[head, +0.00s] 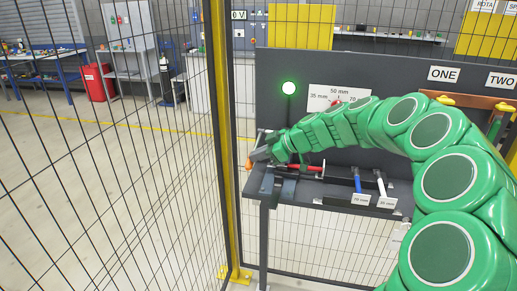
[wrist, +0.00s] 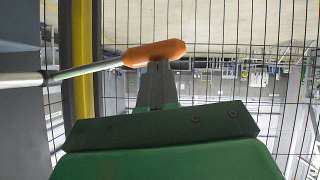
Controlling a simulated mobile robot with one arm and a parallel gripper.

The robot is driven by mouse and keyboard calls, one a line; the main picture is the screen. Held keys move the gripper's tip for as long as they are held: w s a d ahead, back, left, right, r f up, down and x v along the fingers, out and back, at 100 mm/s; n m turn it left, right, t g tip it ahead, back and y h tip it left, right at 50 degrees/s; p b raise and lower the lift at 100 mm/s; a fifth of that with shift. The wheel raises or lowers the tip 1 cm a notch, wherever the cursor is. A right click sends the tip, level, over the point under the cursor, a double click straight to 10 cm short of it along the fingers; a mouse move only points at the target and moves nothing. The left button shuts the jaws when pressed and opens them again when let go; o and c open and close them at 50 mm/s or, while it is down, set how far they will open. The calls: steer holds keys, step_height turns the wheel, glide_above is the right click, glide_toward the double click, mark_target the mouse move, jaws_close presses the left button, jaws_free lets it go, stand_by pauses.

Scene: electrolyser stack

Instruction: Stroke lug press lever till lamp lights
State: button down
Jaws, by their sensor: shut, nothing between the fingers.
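The lamp (head: 288,88) on the dark back panel glows pale green. My green arm reaches left across the bench, and my gripper (head: 260,153) is at the bench's left end. In the wrist view a lever with a metal rod (wrist: 85,70) and an orange grip (wrist: 153,53) lies across the tip of my gripper (wrist: 158,70). The closed fingers appear to touch the grip or sit right against it, not around it. The dark lug press (head: 278,187) stands below my gripper, partly hidden by the arm.
Red-handled (head: 305,167), blue (head: 357,181) and white (head: 381,184) tools are on the bench; labels there read 70 mm and 35 mm. A mesh fence with a yellow post (head: 222,130) stands close on the left.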

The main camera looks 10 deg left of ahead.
steer(key=shift+s+f, duration=0.1)
steer(key=shift+f, duration=0.6)
steer(key=shift+f, duration=0.1)
steer(key=s+d+r, duration=0.2)
steer(key=d+r, duration=0.7)
steer(key=r, duration=0.1)
steer(key=shift+s+d, duration=0.1)
stand_by(0.7)
